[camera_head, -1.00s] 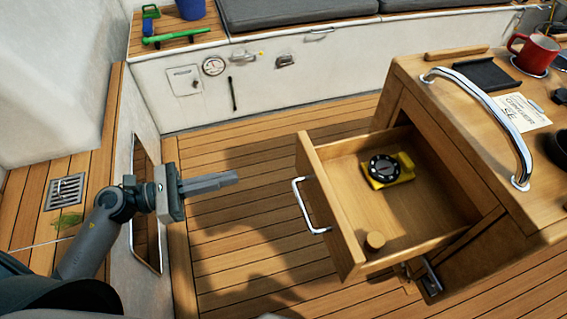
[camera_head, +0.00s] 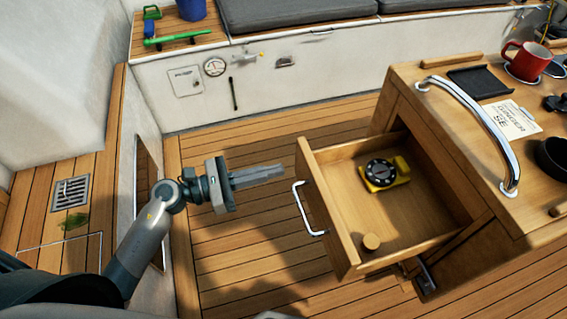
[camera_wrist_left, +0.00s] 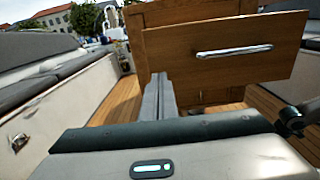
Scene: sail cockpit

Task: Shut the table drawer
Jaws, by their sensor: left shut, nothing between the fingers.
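The wooden table drawer (camera_head: 345,232) is pulled well out of the cockpit table (camera_head: 440,120) and tilts nowhere that I can see. Its silver handle (camera_head: 307,208) is on the front panel, facing left. My right gripper is out of view.
A long metal grab rail (camera_head: 480,130) runs along the table's near edge. A red mug (camera_head: 528,60), a black tray and a paper card lie on the table. The wooden deck (camera_head: 250,235) is clear left of the drawer. A white side wall stands at left.

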